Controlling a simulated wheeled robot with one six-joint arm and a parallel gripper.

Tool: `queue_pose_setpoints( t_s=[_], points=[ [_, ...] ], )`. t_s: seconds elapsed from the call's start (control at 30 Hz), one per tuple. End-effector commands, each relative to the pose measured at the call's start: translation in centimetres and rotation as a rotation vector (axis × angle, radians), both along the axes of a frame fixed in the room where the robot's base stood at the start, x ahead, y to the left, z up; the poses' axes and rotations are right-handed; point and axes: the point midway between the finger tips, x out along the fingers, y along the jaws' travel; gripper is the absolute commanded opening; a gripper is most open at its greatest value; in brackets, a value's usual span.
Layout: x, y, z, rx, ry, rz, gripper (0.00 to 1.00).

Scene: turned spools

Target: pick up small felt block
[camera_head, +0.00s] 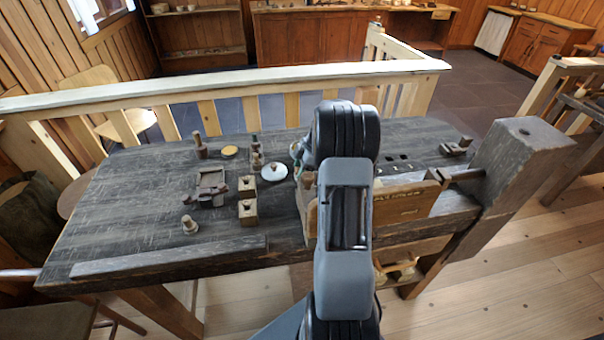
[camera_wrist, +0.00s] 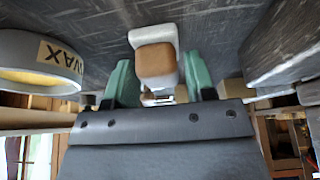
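The small felt block (camera_wrist: 156,34) is pale with a brown face toward the camera, in the upper middle of the wrist view. My gripper (camera_wrist: 158,72) has two green fingers, one on each side of the block. The fingers stand apart with the block between them, and I see no clear pressing contact. In the camera_head view my arm hides most of the gripper; a bit of green (camera_head: 297,150) shows at its left edge. I cannot make out the block there.
A round container marked WAX (camera_wrist: 30,62) is close at the left in the wrist view, and a dark block (camera_wrist: 282,45) is at the right. The dark workbench (camera_head: 130,215) holds a pale disc (camera_head: 274,172), small boxes (camera_head: 247,212) and a wooden vise (camera_head: 520,150).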

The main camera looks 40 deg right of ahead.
Motion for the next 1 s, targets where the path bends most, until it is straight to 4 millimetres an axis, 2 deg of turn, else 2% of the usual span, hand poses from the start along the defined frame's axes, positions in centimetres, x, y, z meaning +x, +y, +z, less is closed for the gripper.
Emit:
queue_pose_setpoints(
  t_s=[0.03, 0.3, 0.57, 0.73, 0.9, 1.0],
  points=[
    [0.0, 0.0, 0.0, 0.0, 0.0, 0.0, 0.45],
    [0.0, 0.0, 0.0, 0.0, 0.0, 0.0, 0.19],
    [0.0, 0.0, 0.1, 0.0, 0.0, 0.0, 0.19],
    [0.0, 0.0, 1.1, -0.001, -0.001, 0.001, 0.19],
    [0.0, 0.0, 3.6, -0.002, -0.003, 0.001, 0.19],
    [1.4, -1.2, 5.9, -0.001, -0.002, 0.0, 0.19]
  ],
)
